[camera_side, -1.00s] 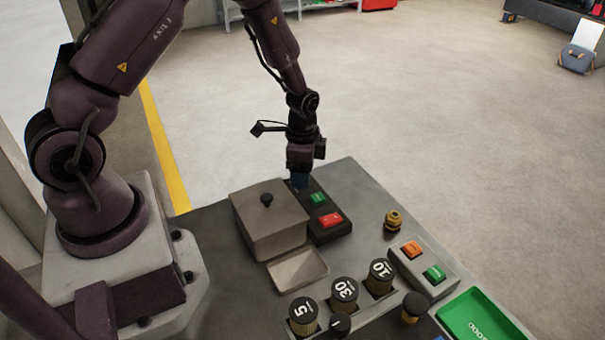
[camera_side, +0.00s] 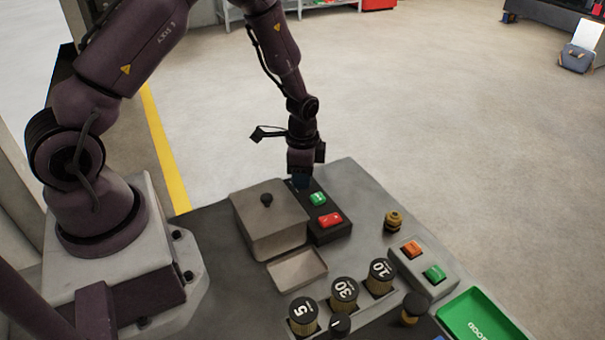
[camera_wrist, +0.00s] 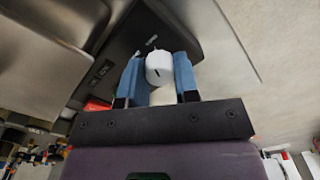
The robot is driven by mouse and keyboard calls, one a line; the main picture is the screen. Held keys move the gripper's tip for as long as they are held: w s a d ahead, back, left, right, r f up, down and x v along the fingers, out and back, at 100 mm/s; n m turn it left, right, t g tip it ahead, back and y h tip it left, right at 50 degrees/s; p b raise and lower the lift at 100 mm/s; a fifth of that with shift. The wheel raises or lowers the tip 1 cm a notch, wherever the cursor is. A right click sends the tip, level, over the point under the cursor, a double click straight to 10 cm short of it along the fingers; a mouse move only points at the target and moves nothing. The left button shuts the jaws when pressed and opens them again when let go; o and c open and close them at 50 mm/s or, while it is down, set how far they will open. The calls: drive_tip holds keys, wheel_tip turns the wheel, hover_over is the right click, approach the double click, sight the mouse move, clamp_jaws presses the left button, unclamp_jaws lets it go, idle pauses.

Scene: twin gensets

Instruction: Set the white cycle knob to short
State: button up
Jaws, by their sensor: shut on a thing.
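The white cycle knob (camera_wrist: 159,68) sits on a dark control box between my gripper's two blue fingers in the wrist view. A short dark mark shows on its face. My gripper (camera_wrist: 158,80) is shut on it, one finger on each side. In the side view my gripper (camera_side: 300,181) is down at the far end of the dark box (camera_side: 330,232), and it hides the knob there. White marks show on the box beside the knob in the wrist view, too small to read.
A green button (camera_side: 318,198) and a red button (camera_side: 330,219) are on the same box, close to my gripper. A lidded metal box (camera_side: 270,225) stands just left. A shallow tray (camera_side: 297,270), several numbered black-topped knobs (camera_side: 344,289) and a green tray (camera_side: 480,318) lie nearer the camera.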

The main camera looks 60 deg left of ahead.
drive_tip(key=n, duration=1.1)
idle(0.3)
drive_tip(key=shift+n, duration=0.4)
drive_tip(key=o, duration=0.9)
wheel_tip(320, 180, up, 13)
drive_tip(key=shift+s, duration=0.1)
